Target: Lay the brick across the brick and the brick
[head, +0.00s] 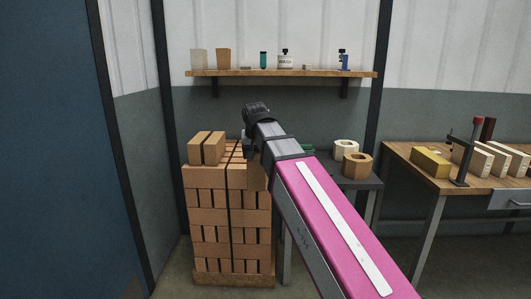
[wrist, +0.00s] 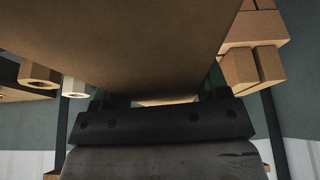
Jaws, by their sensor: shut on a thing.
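A held brick fills the upper middle of the wrist view (wrist: 150,40) as a large plain brown face. My gripper (wrist: 165,98) is shut on it. In the head view my gripper (head: 249,150) is at the right side of the stack's top, partly hidden by my arm; a darker tan block below it (head: 257,177) appears to be the held brick. Two tan bricks stand side by side with a narrow dark gap on the stack's top left, the left one (head: 198,149) and the right one (head: 214,148). A similar pair shows at the right of the wrist view (wrist: 255,68).
The strapped brick stack (head: 208,217) stands on a pallet. A dark table to its right carries two hollow blocks, one white (head: 346,147) and one brown (head: 357,166). A wooden shelf (head: 280,74) with small items is above. A workbench (head: 400,155) stands at right.

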